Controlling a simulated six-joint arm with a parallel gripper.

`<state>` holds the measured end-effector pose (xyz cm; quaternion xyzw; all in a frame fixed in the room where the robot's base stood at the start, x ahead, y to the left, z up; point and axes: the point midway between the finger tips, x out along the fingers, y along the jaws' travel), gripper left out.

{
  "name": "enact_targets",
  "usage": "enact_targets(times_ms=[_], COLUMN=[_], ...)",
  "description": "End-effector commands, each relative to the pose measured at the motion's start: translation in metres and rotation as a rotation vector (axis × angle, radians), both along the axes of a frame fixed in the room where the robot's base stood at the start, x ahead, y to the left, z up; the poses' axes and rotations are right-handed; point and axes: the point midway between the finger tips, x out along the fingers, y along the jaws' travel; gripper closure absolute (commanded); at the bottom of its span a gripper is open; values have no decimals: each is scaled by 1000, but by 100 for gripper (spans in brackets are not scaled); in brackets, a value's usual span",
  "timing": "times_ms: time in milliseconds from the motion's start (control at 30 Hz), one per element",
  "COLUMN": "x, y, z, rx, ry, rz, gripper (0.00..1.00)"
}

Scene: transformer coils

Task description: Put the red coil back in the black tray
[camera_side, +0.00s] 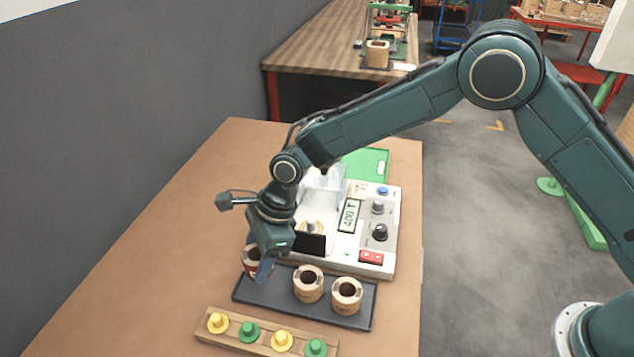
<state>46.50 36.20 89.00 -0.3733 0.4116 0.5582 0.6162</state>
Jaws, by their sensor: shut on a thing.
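The red coil (250,260) is at the left end of the black tray (265,296), partly hidden by my gripper (259,268). My gripper points down and is shut on the red coil. The coil is over or on the tray's back left corner; I cannot tell whether it touches the tray. Two tan coils, one in the middle (308,284) and one to the right (347,295), stand upright on the tray.
A white tester (345,262) with a display, knobs and a clear cover stands right behind the tray. A wooden strip (232,340) with yellow and green pegs lies in front. A green tray (372,160) is behind the tester. The table's left side is clear.

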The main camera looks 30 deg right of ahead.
Motion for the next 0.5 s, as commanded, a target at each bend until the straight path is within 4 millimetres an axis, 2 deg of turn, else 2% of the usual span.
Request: enact_targets(times_ms=[167, 400, 500], x=[0, 0, 0], y=[0, 0, 0], z=[-11, -38, -42], rx=[-1, 0, 1], ry=[1, 1, 0], rz=[-1, -1, 0], gripper=[80, 80, 80])
